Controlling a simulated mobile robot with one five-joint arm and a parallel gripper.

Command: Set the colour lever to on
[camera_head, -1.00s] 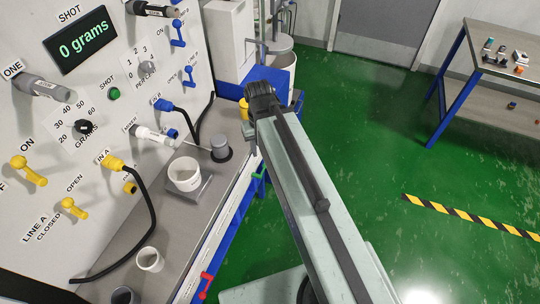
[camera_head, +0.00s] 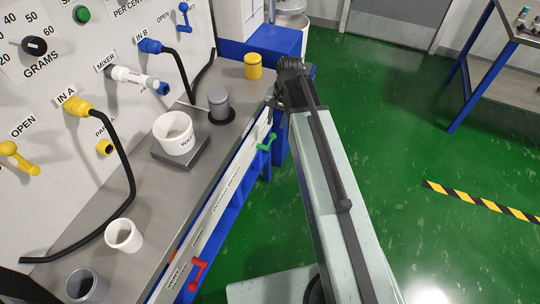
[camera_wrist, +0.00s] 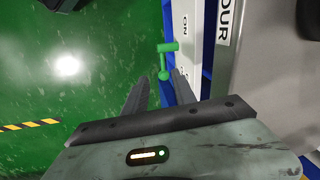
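The green lever (camera_head: 266,141) is on the front edge of the bench, and it also shows in the wrist view (camera_wrist: 164,62). It has a cross-shaped handle on a round pivot. In the wrist view, the label beside it reads "ON", with a larger label ending in "OUR" to its right. My gripper (camera_wrist: 158,80) is open, its two fingers apart, with the lever just beyond and between the fingertips, near the right finger. Contact cannot be told. In the head view the gripper is mostly hidden behind my arm.
A red lever (camera_head: 197,272) sits further along the bench's front edge. On the bench stand a white cup (camera_head: 174,133) on a scale, a white cup (camera_head: 123,235), a grey cup (camera_head: 86,285) and a yellow container (camera_head: 253,66).

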